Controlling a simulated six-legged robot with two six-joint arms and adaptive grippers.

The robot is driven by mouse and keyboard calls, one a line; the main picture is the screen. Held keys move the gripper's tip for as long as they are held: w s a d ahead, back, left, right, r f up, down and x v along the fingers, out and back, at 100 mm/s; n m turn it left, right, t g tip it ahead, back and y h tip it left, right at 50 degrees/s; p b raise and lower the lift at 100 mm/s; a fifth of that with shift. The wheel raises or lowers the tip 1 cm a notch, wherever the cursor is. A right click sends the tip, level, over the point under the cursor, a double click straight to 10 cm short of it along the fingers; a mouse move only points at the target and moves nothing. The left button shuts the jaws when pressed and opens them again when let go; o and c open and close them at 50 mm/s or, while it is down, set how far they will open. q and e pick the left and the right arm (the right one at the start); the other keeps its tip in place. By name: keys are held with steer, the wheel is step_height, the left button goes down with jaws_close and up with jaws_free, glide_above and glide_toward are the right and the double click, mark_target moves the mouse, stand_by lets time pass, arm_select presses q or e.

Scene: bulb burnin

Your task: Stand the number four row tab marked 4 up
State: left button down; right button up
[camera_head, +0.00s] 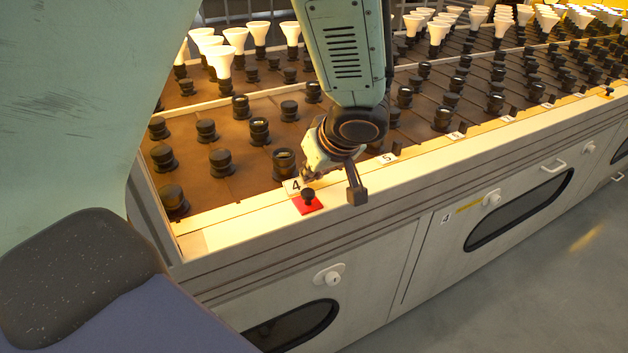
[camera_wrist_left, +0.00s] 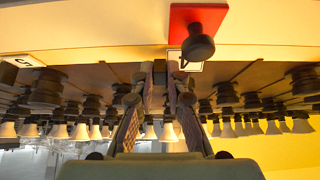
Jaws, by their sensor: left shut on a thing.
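My left gripper (camera_head: 316,176) reaches down to the bench's front ledge, just right of the white label marked 4 (camera_head: 294,186). In the left wrist view its fingers (camera_wrist_left: 166,88) are shut on a small dark piece, the row tab (camera_wrist_left: 160,71), beside the partly hidden label (camera_wrist_left: 187,66). The fingers cover most of the tab, so I cannot tell whether it is upright or tilted. In the head view my gripper hides the tab. My right gripper is in neither view.
A black knob (camera_head: 308,194) on a red square (camera_head: 312,207) stands on the ledge close in front of my gripper. Black sockets (camera_head: 284,163) fill the bench behind, some with white bulbs (camera_head: 236,38). A label marked 5 (camera_head: 389,158) lies to the right.

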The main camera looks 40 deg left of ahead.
arm_select(q)
steer(key=shift+b, duration=0.3)
steer(key=shift+r, duration=0.1)
steer(key=c, duration=1.3)
jaws_free()
steer(key=shift+c, duration=0.2)
step_height(320, 180, up, 10)
